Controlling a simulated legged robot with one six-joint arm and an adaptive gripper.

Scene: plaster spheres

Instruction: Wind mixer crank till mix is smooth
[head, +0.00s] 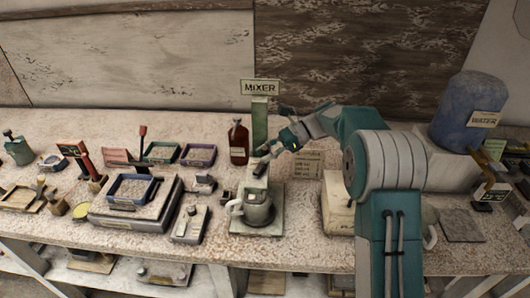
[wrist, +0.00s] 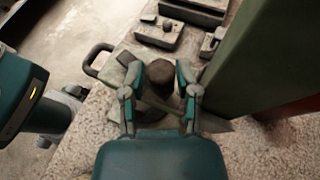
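The mixer has a tall green post (head: 260,122) with a MIXER sign on top. My gripper (head: 272,150) is above the jug, beside the post. The crank is not clearly made out, and the mix inside the jug is hidden.
A dark red bottle (head: 238,143) stands left of the post. A scale with a blue tray (head: 157,195) is left of the mixer. A blue WATER barrel (head: 467,108) stands at the right on a pale block. Small tools crowd the bench's left side.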

